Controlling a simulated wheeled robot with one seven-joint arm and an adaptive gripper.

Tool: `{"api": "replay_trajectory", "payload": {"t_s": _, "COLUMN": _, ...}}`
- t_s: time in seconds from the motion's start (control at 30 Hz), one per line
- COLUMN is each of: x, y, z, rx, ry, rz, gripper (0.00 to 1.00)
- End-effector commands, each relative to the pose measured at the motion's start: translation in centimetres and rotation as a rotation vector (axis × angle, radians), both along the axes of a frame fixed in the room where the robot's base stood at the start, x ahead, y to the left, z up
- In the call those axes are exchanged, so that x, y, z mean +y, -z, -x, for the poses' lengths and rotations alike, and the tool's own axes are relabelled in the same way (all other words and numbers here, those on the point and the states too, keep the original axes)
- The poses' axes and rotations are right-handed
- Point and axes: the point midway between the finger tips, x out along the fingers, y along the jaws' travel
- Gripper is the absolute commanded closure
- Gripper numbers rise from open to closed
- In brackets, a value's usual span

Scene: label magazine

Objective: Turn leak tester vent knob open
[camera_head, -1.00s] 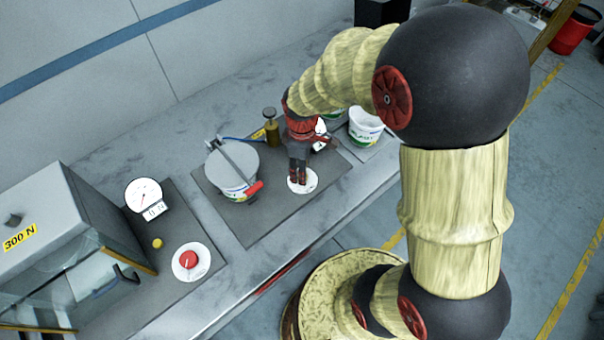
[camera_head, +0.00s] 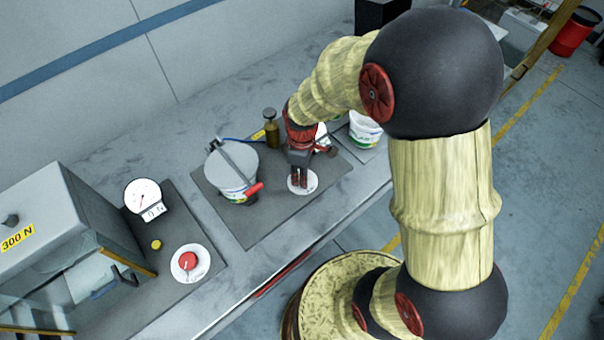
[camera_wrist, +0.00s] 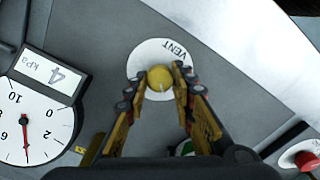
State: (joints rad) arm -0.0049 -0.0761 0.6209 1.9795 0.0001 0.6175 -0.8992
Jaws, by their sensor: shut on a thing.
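The vent knob (camera_wrist: 160,78) is a small yellow knob with a pale pointer line. It sits on a round white plate (camera_wrist: 142,56) printed VENT in the wrist view. My gripper (camera_wrist: 167,79) is shut on the knob, one finger on each side. In the head view my gripper (camera_head: 299,182) points down at the white plate (camera_head: 310,184), and its fingers hide the knob. The leak tester gauge (camera_wrist: 38,120) reads 4 kPa on its display in the wrist view.
A lidded pot (camera_head: 230,165) with a red-handled clamp (camera_head: 253,189) stands left of my gripper. A brown-green bottle (camera_head: 272,132) stands behind it and an open white tub (camera_head: 365,130) to the right. A red knob (camera_head: 188,260) and a 300 N cabinet (camera_head: 50,230) are further left.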

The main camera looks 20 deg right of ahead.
Motion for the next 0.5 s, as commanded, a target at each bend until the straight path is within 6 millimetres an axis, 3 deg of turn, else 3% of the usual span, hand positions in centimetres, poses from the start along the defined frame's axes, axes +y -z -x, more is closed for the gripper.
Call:
{"api": "replay_trajectory", "payload": {"t_s": 0.33, "x": -0.01, "y": -0.01, "z": -0.02, "rx": 0.0, "ry": 0.0, "rz": 0.0, "gripper": 0.99}}
{"api": "replay_trajectory", "payload": {"t_s": 0.5, "x": -0.01, "y": -0.02, "z": -0.02, "rx": 0.0, "ry": 0.005, "rz": 0.0, "gripper": 1.0}}
